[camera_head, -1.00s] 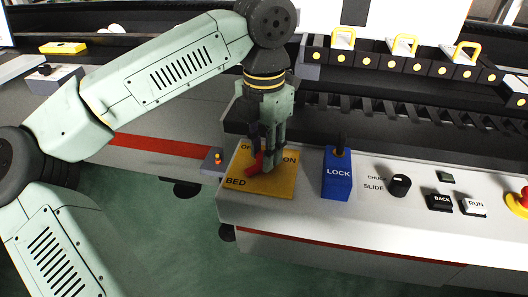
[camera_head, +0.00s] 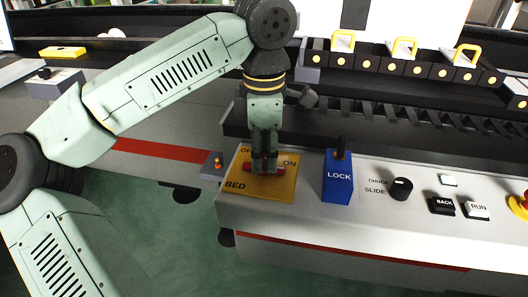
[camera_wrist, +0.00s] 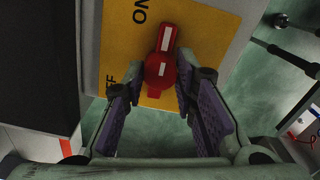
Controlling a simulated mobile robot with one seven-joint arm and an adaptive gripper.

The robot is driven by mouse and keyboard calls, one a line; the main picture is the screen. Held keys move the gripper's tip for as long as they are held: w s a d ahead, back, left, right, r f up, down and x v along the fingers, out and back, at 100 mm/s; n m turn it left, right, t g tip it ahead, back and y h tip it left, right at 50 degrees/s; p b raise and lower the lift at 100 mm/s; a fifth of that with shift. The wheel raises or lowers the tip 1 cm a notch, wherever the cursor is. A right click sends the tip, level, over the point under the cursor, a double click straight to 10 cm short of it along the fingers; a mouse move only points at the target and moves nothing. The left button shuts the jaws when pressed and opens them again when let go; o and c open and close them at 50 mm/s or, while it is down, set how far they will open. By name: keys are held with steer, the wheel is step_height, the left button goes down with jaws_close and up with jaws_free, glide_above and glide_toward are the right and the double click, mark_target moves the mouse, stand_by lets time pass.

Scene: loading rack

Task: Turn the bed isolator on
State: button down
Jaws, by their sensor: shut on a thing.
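The bed isolator is a red rotary handle (camera_wrist: 161,68) with white marks, on a yellow plate (camera_head: 236,192) lettered BED, OFF and ON. In the wrist view the handle's long arm points up, toward the side of the plate with ON. In the head view the handle lies across the plate, left to right, with its ends showing on both sides of my fingers. My gripper (camera_head: 265,168) points down over the plate, shut on the handle. The purple finger pads (camera_wrist: 203,100) stand on either side of it. Part of OFF is hidden.
A blue LOCK block (camera_head: 338,188) with a black lever stands just right of the plate. Further right are a CHUCK/SLIDE knob (camera_head: 401,188), BACK (camera_head: 441,205) and RUN (camera_head: 477,209) buttons, and a lit white button (camera_head: 448,180). A small grey box (camera_head: 213,165) is left.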

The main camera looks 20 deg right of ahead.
mark_target(265, 158)
steer(key=shift+m, duration=0.3)
steer(key=c, duration=1.3)
jaws_free()
step_height(265, 158, up, 12)
